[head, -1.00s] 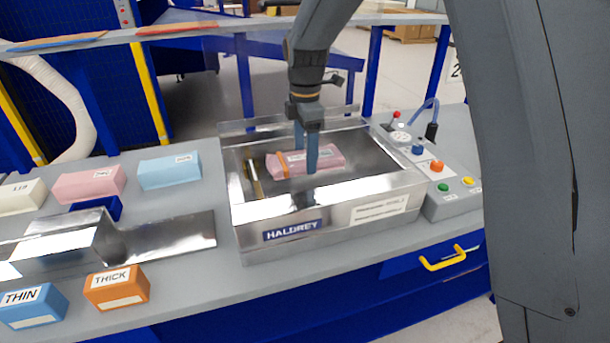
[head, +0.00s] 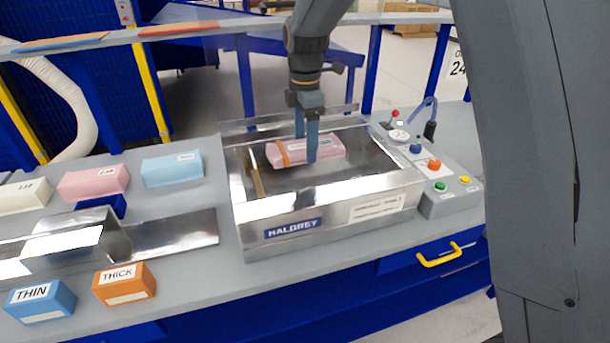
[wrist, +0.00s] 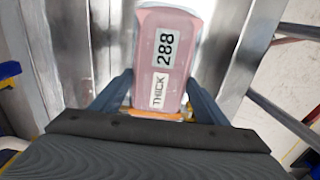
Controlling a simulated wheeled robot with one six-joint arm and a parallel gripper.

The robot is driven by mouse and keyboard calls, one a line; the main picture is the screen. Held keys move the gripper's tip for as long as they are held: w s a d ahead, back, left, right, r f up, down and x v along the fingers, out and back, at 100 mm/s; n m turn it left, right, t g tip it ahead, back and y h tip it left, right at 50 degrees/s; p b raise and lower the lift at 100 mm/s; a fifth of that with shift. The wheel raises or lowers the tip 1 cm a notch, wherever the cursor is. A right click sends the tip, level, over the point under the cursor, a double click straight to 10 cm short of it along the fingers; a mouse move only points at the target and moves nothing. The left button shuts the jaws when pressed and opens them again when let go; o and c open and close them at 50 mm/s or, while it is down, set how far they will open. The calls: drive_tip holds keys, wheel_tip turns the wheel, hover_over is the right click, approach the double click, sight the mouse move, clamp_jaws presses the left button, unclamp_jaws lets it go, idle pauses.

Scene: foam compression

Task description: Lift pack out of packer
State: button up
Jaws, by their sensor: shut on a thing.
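The pack is a pink foam block (head: 328,147) with an orange band at its left end, held over the open steel chamber of the packer (head: 340,200), marked HALDREY. In the wrist view the pack (wrist: 178,40) carries labels reading 288 and THICK. My gripper (head: 306,150) is shut on the pack, one blue finger on its near side and one behind it. The wrist view shows the fingers (wrist: 157,92) on both sides of the pack near its banded end. The pack looks raised within or just above the chamber; its exact height is hard to tell.
A control panel (head: 432,172) with coloured buttons and a gauge adjoins the packer at right. Cream, pink (head: 93,183) and light blue (head: 172,170) blocks stand at left. A steel tray (head: 170,238) and blocks marked THIN (head: 40,302) and THICK (head: 124,284) lie in front of them.

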sight(305, 146)
drive_tip(key=shift+r, duration=0.15)
drive_tip(key=shift+r+p, duration=1.65)
drive_tip(key=shift+r, duration=0.7)
